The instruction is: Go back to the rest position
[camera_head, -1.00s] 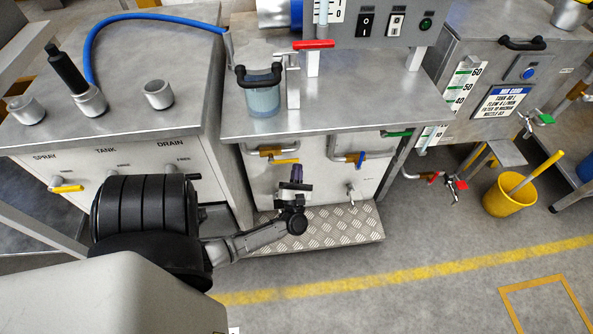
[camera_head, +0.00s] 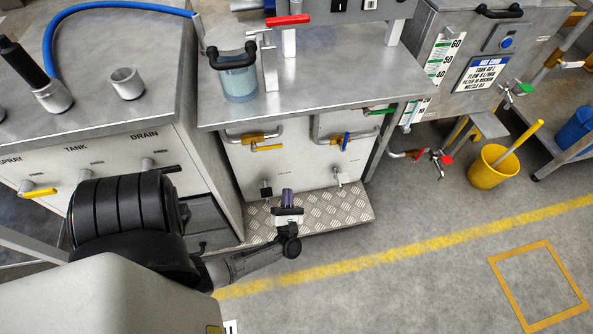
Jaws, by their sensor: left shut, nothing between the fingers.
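My left arm comes in from the lower left. Its gripper (camera_head: 288,199) is shut and empty, with purplish fingertips pointing up the picture. It shows in front of the chequer-plate step (camera_head: 330,212), below the front panel of the steel bench, and touches nothing that I can make out. My right gripper is not in view.
The steel bench (camera_head: 330,95) carries a clear beaker with bluish liquid (camera_head: 239,82) and a red-handled valve (camera_head: 288,20). Small taps stick out of its front panel. A yellow bucket (camera_head: 485,176) stands on the floor at right. Floor at lower right is clear.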

